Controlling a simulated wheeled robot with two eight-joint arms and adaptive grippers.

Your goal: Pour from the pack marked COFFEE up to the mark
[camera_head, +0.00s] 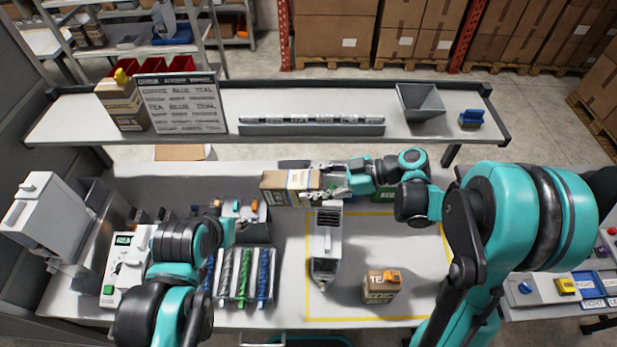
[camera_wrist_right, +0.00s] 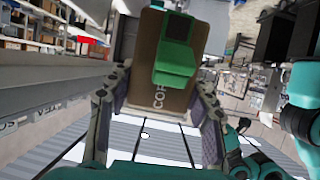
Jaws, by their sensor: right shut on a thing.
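My right gripper (camera_head: 316,186) is shut on a brown pack (camera_head: 283,188), held on its side above the back of the table. A second pack, lettered "TE" with an orange cap (camera_head: 381,286), stands on the table. My left gripper (camera_head: 232,222) is over the left middle; its fingers are unclear.
A rack of grey, green and blue spiral tubes (camera_head: 244,275) stands left of the container. A shelf (camera_head: 300,100) behind carries a lettered board (camera_head: 181,103), a stacked pack (camera_head: 120,105) and a grey hopper (camera_head: 420,105). The yellow-outlined table area (camera_head: 345,305) has free room.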

